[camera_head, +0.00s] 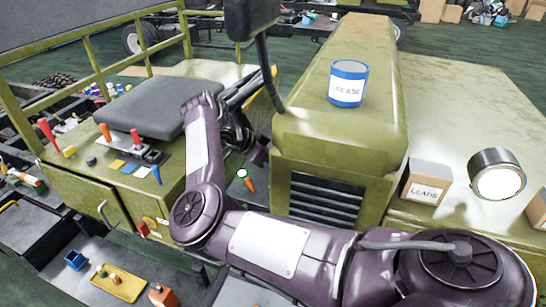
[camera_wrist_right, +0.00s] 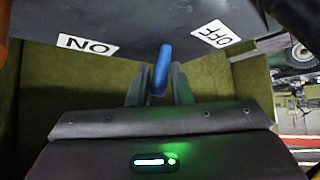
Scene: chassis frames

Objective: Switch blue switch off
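The blue switch (camera_wrist_right: 161,71) is a lever hanging from a dark panel in the right wrist view. An "ON" label (camera_wrist_right: 87,44) is on the panel to its left and an "OFF" label (camera_wrist_right: 211,36) to its right. The lever stands between the two fingers of my right gripper (camera_wrist_right: 160,84), close to both. I cannot tell whether they touch it. In the head view, my right gripper (camera_head: 246,143) is partly hidden beside the seat, and I cannot make out this lever there. My left gripper is not in view.
A black seat (camera_head: 150,106) and a panel of coloured levers (camera_head: 130,163) lie left of my right arm. A green hood (camera_head: 345,125) carries a blue-and-white grease can (camera_head: 348,84).

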